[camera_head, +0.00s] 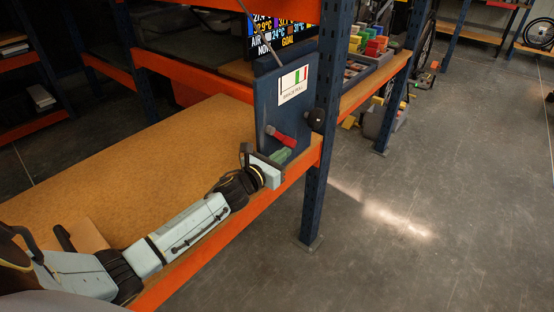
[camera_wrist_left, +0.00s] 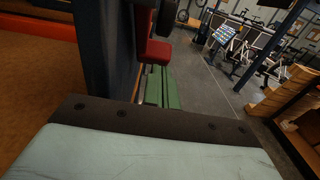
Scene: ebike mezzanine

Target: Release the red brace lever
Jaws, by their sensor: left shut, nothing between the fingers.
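The red brace lever (camera_head: 281,137) sticks out from a dark blue panel (camera_head: 268,102) on the orange-edged shelf. In the left wrist view the red grip (camera_wrist_left: 154,50) is at the top, against the dark panel (camera_wrist_left: 108,50). My left gripper (camera_head: 285,153) is shut and empty, with its green fingers just below the red lever in the head view. In the left wrist view the green fingers (camera_wrist_left: 159,75) lie side by side, close to the red grip; I cannot tell whether they touch it. My right gripper is not in view.
A white label (camera_head: 293,85) is on the panel above the lever. A dark round knob (camera_head: 316,117) sits beside the blue rack post (camera_head: 316,190). The brown shelf board (camera_head: 150,155) is mostly bare. Grey floor (camera_head: 430,190) is open to the right.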

